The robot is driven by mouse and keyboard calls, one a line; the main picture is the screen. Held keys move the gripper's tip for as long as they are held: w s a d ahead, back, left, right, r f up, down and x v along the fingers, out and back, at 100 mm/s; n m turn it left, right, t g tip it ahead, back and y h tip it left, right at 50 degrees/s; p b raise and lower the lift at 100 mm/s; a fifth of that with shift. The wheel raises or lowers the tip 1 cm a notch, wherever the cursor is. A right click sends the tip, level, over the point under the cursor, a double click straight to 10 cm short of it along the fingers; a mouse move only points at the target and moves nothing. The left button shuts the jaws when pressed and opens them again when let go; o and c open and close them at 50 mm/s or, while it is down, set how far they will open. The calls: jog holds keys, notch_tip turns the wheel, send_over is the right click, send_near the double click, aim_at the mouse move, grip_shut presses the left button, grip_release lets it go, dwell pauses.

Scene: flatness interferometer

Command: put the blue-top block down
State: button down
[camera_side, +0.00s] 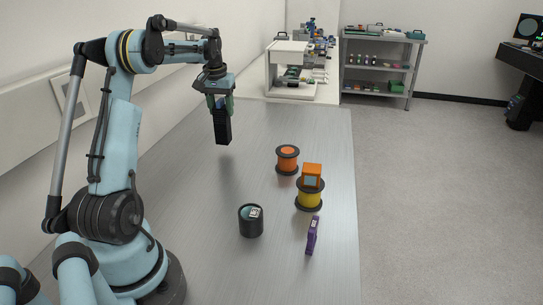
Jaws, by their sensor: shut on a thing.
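My gripper (219,101) is at the upper left of the view, pointing down over the metal table (190,180). It is shut on the blue-top block (222,130), a tall, dark block hanging upright and slightly tilted below the fingers. The block's upper end is hidden between the fingers, so I cannot see a blue top. The block looks held above the table, with nothing right beneath it.
An orange spool (287,160) stands to the right. A black cup (251,226) and a purple upright piece (312,238) stand nearer. A white instrument (285,55) is behind. The table's left side is clear.

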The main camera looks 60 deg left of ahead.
aim_at(222, 117)
jog(key=shift+f, duration=1.55)
jog(key=shift+c, duration=2.2)
grip_release()
jog(key=shift+f, duration=0.15)
